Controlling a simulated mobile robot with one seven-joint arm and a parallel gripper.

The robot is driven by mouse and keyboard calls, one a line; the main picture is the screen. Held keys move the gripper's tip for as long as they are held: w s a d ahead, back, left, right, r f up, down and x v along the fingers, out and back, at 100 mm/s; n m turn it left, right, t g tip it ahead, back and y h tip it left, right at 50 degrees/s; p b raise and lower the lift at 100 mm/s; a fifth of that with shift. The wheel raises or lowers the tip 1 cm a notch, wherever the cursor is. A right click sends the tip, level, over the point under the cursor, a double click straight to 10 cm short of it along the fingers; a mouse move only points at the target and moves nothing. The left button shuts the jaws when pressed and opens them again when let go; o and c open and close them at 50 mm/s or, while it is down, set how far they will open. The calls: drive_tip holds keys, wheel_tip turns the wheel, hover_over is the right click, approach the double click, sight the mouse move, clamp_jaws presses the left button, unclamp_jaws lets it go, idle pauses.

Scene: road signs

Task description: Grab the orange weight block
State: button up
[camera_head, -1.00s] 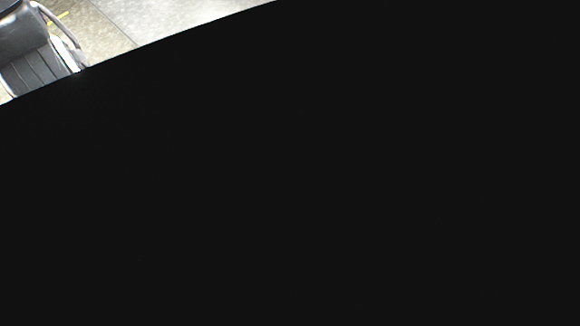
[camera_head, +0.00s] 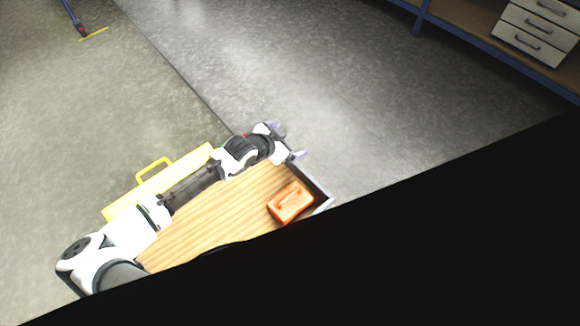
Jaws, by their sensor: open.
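The orange weight block (camera_head: 290,202) lies on a wooden surface (camera_head: 215,222) near its right end. It has a handle-like bar on top. My gripper (camera_head: 287,143) is at the far right end of my arm, above and beyond the block in the picture, near the surface's far right edge. Its fingers are apart and nothing shows between them. The block is clear of the gripper. A large black area covers the lower right of the view and hides the near part of the wooden surface.
A yellow frame with a handle (camera_head: 158,182) runs along the left edge of the wooden surface. A dark grey rim (camera_head: 312,182) bounds its right end. Beyond is open grey floor (camera_head: 300,70). A blue-framed bench with white drawers (camera_head: 537,32) stands at the upper right.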

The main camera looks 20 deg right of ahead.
drive_tip(key=s+a+f+g+y, duration=0.2)
drive_tip(key=s+a+f, duration=0.2)
drive_tip(key=f, duration=0.4)
drive_tip(key=s+a+f+g+y, duration=0.1)
drive_tip(key=s+a+f, duration=0.35)
drive_tip(key=f, duration=0.35)
drive_tip(key=shift+n, duration=0.4)
drive_tip(key=b+x, duration=0.2)
drive_tip(key=x, duration=0.5)
drive_tip(key=shift+s+a+f, duration=0.1)
drive_tip(key=shift+a, duration=0.1)
drive_tip(key=shift+b+x, duration=0.75)
drive_tip(key=shift+x, duration=2.4)
drive_tip(key=shift+s, duration=0.15)
drive_tip(key=c, duration=1.4)
